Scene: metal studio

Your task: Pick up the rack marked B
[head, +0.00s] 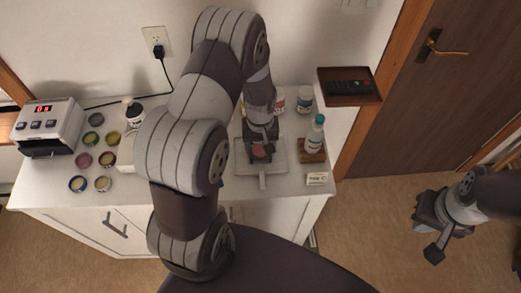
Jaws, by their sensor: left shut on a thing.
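My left gripper (262,146) points down over a pale grey tray (279,168) on the white cabinet. It is shut on a small reddish thing (260,151), mostly hidden by the fingers. I cannot make out a letter B or tell whether this thing is a rack. My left arm hides the middle of the cabinet top. My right gripper (433,237) hangs over the floor at the right, away from the cabinet. Its finger opening is too small to judge.
A white device (48,126) with a red display stands at left, beside several small round tins (78,184). Right of the tray are a teal-capped bottle (316,134), a white jar (305,98) and a small card (317,179). A wall shelf (349,98) holds a dark remote (348,87).

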